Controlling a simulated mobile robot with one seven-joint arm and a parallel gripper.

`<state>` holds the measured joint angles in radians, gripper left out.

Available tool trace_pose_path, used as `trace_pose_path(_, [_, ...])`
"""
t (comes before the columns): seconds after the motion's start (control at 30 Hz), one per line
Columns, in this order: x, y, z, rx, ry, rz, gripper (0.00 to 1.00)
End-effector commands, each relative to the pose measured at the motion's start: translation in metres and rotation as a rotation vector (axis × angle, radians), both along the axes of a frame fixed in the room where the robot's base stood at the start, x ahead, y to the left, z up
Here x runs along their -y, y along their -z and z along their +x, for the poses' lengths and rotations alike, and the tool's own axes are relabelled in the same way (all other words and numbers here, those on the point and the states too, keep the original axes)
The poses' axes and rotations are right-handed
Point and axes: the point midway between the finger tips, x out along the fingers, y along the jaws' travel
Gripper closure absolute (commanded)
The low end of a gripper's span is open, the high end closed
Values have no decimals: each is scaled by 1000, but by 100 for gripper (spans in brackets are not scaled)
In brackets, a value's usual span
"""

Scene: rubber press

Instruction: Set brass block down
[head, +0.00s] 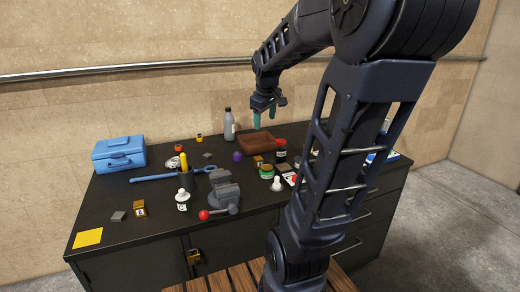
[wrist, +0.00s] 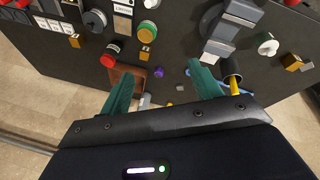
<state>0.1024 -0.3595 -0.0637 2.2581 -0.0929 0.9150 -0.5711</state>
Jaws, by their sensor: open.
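My gripper (head: 270,111) is open and empty, raised above the back of the black bench near the brown tray. Its two teal fingers stand apart in the wrist view (wrist: 160,78), with nothing held between them. One brass-coloured block (head: 139,208) with a pale mark sits on the bench at the front left. It seems to show at the right edge of the wrist view (wrist: 292,63). Another small brass-coloured block (head: 258,160) sits just in front of the brown tray (head: 258,152). I cannot tell which is the task's brass block.
A grey bottle (head: 229,125) stands left of the tray. A blue toolbox (head: 118,153), a grey vise (head: 224,193), a blue wrench (head: 150,178) and several jars crowd the bench. A yellow square (head: 88,238) lies at the front left corner.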

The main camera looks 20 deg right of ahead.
Motion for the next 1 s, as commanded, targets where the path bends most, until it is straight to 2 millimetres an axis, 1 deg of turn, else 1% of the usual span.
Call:
trace_pose_path(0.03, [-11, -1, -16, 15, 31, 21, 37])
trace_pose_path(0.17, [-34, 3, -54, 46, 123, 80, 37])
trace_pose_path(0.3, [-56, 11, -93, 73, 222, 145, 37])
trace_pose_path(0.4, [-68, 18, -118, 89, 287, 188, 37])
trace_pose_path(0.5, [-77, 26, -137, 97, 339, 221, 37])
trace_pose_path(0.6, [-82, 31, -150, 105, 375, 243, 37])
trace_pose_path(0.7, [-85, 34, -156, 106, 395, 255, 37])
trace_pose_path(1.0, [-85, 35, -157, 106, 402, 259, 37])
